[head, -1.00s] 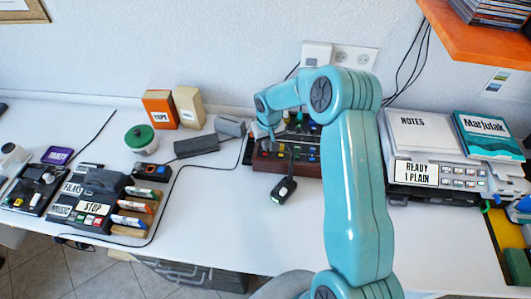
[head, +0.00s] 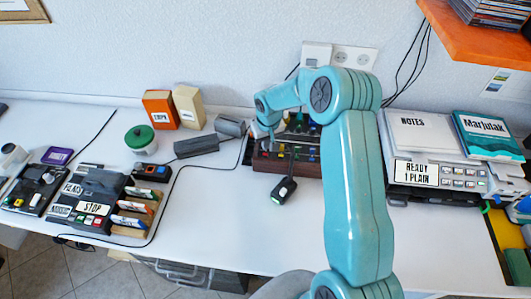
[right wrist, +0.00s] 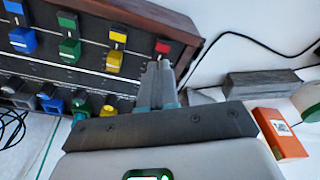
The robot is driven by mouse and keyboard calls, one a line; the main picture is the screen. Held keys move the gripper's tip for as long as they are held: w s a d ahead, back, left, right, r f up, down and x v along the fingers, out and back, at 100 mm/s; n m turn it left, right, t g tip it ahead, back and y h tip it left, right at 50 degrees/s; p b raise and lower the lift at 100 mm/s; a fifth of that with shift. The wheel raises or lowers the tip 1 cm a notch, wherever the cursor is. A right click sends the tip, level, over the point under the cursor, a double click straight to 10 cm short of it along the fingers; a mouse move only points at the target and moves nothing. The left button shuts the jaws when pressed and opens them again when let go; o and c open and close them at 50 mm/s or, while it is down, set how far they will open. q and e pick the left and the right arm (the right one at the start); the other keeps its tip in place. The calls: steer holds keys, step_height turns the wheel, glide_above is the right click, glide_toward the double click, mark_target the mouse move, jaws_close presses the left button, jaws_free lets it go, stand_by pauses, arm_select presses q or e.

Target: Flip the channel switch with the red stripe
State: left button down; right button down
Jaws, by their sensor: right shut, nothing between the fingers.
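A dark panel with wooden sides (head: 310,168) stands at the back of the desk, partly behind my right arm. The right wrist view shows its face (right wrist: 85,50), with a row of blue, green, yellow and red marked switches. The red mark (right wrist: 163,46) is at the right end of the row. My right gripper (right wrist: 160,68) is shut and empty, with its fingertips right at the red-marked switch. The fingers hide that switch's lower part, so its position and any contact cannot be told. In the head view the right gripper (head: 271,134) is over the panel's left part. My left gripper is not in view.
A small black device (head: 284,192) on a cord is in front of the panel. Grey blocks (head: 197,146) and an orange box (head: 160,110) stand to the left. A printer (head: 440,172) is to the right. The desk's front middle is clear.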

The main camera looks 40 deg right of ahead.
steer(key=shift+s+f+b, duration=0.1)
steer(key=shift+f+b, duration=0.45)
stand_by(0.6)
steer(key=shift+r, duration=0.2)
steer(key=shift+r+p, duration=0.25)
steer(key=shift+p, duration=0.1)
step_height(320, 180, up, 3)
steer(key=shift+r+p, duration=0.15)
steer(key=shift+p, duration=0.6)
step_height(320, 180, up, 2)
steer(key=shift+r+p, duration=0.1)
steer(key=shift+p, duration=0.45)
steer(key=shift+r, duration=0.35)
